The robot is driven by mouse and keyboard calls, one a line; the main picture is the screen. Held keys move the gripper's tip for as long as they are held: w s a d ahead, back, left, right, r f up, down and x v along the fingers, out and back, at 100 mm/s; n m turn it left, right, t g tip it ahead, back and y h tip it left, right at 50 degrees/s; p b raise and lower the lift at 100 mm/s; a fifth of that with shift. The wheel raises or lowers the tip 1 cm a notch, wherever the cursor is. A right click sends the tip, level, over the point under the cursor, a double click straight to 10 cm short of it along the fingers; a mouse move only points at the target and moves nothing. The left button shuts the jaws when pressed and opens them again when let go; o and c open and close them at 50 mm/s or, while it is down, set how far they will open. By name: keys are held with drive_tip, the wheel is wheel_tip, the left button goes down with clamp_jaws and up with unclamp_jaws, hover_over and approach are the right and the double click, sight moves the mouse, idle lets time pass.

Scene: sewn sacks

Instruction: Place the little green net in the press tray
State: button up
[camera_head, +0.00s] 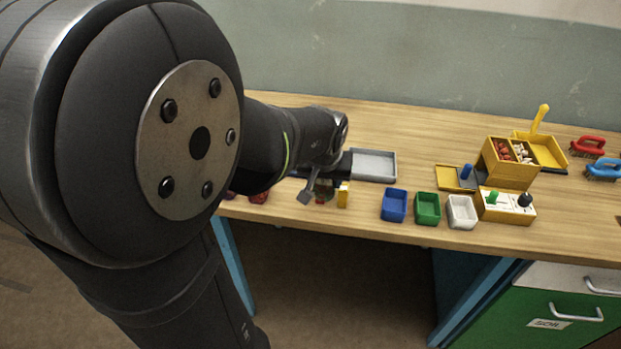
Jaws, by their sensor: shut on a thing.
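My gripper (324,194) is low over the front left of the bench, partly hidden by my own arm. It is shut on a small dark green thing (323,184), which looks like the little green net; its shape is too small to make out. A shallow grey tray (394,172) lies just right of and behind the gripper, and its floor looks empty. I cannot tell for sure whether this is the press tray. A yellow tray-like piece with a blue handle (466,172) stands farther right.
Blue (394,206), green (427,209) and white (461,212) bins line the front edge beside a yellow control box (508,205). A yellow divided box (508,172) stands behind. Red sacks (259,196) lie left of the gripper. A small yellow block (343,195) is close by it.

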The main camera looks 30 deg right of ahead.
drive_tip(key=shift+s+d+r, duration=0.15)
drive_tip(key=shift+s+r, duration=0.05)
drive_tip(key=shift+s, duration=0.05)
drive_tip(key=shift+w+d+r+n, duration=0.15)
drive_tip(key=shift+w+d+n, duration=0.1)
drive_tip(key=shift+d+n, duration=0.3)
drive_tip(key=w+d+r+n+y, duration=0.2)
drive_tip(key=w+d+n+y, duration=0.6)
drive_tip(key=n, duration=0.9)
drive_tip(key=shift+h, duration=0.7)
drive_tip(key=w+f, duration=0.2)
drive_tip(key=w, duration=0.2)
drive_tip(key=w+a+f, duration=0.1)
drive_tip(key=w+f, duration=0.2)
drive_tip(key=w, duration=0.1)
drive_tip(key=w+f, duration=0.2)
drive_tip(key=w, duration=0.2)
drive_tip(key=shift+w+a+f, duration=0.1)
drive_tip(key=shift+a+f, duration=0.1)
drive_tip(key=shift+a, duration=0.2)
drive_tip(key=shift+f, duration=1.95)
drive_tip(key=shift+f, duration=0.15)
drive_tip(key=o, duration=1)
drive_tip(key=shift+o, duration=0.2)
